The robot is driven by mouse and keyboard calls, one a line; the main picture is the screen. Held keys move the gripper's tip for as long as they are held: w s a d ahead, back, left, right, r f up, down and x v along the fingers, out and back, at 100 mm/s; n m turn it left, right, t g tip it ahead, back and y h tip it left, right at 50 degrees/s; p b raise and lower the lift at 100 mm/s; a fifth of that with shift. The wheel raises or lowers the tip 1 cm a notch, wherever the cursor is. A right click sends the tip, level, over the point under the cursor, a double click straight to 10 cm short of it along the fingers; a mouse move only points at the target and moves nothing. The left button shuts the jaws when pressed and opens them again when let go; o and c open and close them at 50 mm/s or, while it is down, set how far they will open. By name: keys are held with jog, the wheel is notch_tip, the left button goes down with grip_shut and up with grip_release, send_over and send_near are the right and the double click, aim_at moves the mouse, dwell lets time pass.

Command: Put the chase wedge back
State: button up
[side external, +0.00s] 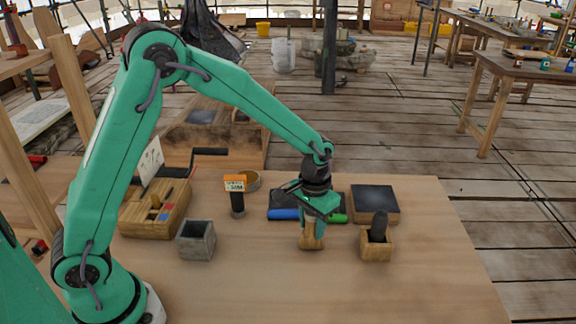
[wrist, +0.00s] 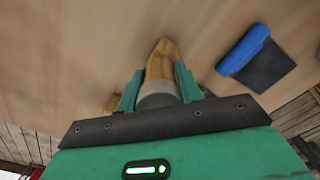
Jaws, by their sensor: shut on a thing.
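My gripper (side external: 316,217) is shut on a wooden piece that looks like the chase wedge (side external: 311,239). It points down, close to the table; I cannot tell if it touches. In the wrist view my gripper (wrist: 158,92) has a finger on either side of it, and the wedge (wrist: 161,62) shows a tapered wooden end and a grey band. A wooden rack (side external: 137,221) with several small coloured pieces stands at the left.
A dark-topped wooden block (side external: 375,203) is behind right. The front table (side external: 330,290) is clear.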

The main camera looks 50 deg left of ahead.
jog(key=shift+f, duration=0.15)
jog(key=o, duration=1.1)
notch_tip(320, 180, up, 12)
jog(key=shift+r, duration=0.25)
jog(key=shift+s, duration=0.1)
